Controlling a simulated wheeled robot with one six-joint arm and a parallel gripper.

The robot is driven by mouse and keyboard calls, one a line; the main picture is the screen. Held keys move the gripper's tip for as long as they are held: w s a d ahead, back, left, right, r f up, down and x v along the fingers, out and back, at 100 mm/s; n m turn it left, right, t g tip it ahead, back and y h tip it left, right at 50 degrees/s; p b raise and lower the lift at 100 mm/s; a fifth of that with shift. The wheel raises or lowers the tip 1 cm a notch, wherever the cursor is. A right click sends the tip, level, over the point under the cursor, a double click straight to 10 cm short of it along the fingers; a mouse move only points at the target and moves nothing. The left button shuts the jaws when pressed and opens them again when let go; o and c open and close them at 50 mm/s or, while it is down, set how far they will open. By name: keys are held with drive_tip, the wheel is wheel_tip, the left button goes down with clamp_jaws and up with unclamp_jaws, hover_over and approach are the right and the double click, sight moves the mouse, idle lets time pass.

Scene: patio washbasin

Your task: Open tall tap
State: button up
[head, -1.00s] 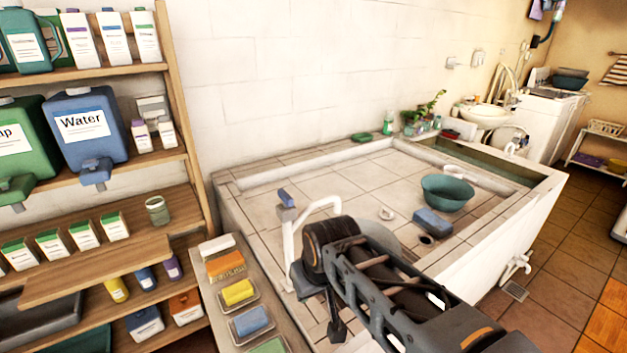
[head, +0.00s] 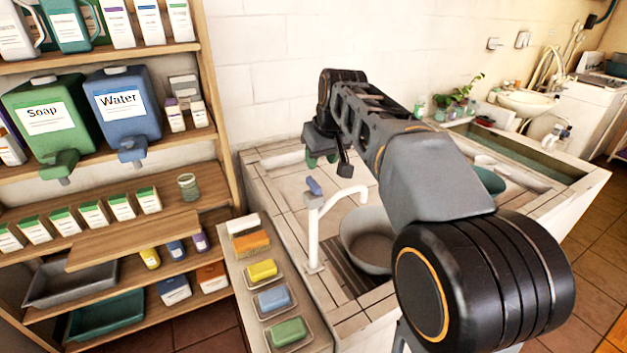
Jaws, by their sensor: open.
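The tall tap (head: 312,234) is a white pipe with an arched spout, standing upright at the near left edge of the tiled washbasin (head: 285,190). Its small blue lever (head: 314,186) sits on top of the upright, left of where the spout begins. My gripper (head: 322,160) is open and points down, above and beyond the lever in the picture. It appears apart from the tap, but the depth between them is hard to judge. No water shows under the spout.
A grey bowl (head: 357,240) stands below the spout, partly behind my arm. A teal bowl (head: 489,180) is farther right, partly hidden. Several soap bars lie on the near ledge (head: 243,318). A wooden shelf (head: 222,150) with Soap and Water jugs stands left.

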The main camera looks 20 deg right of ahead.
sight(314, 182)
drive_tip(key=x, duration=0.9)
drive_tip(key=shift+a+f, duration=0.1)
drive_tip(key=shift+f, duration=0.05)
clamp_jaws()
